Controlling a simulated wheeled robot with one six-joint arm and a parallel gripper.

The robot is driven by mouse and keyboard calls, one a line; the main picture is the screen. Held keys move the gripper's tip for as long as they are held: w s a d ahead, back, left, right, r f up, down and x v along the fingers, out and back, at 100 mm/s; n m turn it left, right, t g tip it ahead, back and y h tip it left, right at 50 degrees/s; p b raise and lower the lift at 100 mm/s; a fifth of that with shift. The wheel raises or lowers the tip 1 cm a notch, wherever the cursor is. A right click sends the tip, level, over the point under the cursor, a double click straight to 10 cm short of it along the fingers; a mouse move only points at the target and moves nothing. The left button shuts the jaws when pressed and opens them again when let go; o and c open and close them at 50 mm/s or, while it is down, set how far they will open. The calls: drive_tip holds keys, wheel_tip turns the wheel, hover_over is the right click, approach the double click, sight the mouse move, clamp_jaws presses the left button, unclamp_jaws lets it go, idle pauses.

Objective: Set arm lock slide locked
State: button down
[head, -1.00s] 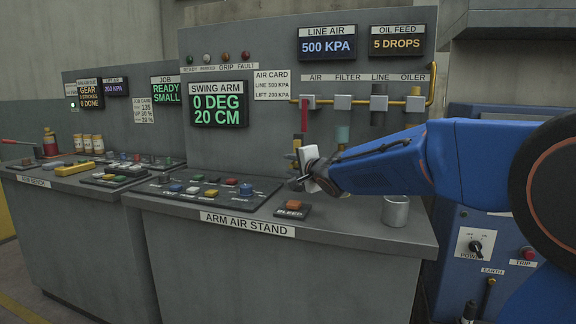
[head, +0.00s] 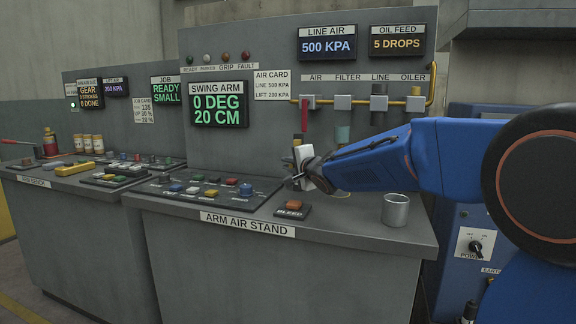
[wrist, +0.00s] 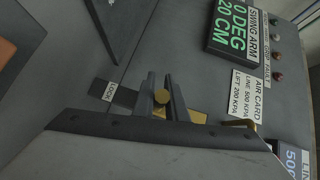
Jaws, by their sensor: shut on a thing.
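The arm lock slide shows in the wrist view as a round brass knob (wrist: 161,97) beside a "LOCK" label (wrist: 109,91). More brass (wrist: 196,116) shows to the right of the fingers. My gripper (wrist: 162,92) has its two dark fingers on either side of the knob, shut on it. The knob is a short way right of the label in that view. In the head view my gripper (head: 301,181) is low over the rear of the stand top, and it hides most of the slide. The exact slide position cannot be told.
A red-orange "BLEED" button (head: 294,205) is just in front of my gripper. A grey metal cup (head: 396,210) stands to the right. A panel of coloured buttons (head: 210,188) lies to the left. The swing arm display (head: 219,104) reads 0 DEG, 20 CM.

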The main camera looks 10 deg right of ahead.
drive_tip(key=shift+r, duration=2.45)
drive_tip(key=c, duration=1.8)
unclamp_jaws()
drive_tip(key=shift+r, duration=0.1)
drive_tip(key=shift+o, duration=0.2)
drive_tip(key=v, duration=1.7)
drive_tip(key=shift+s, duration=0.2)
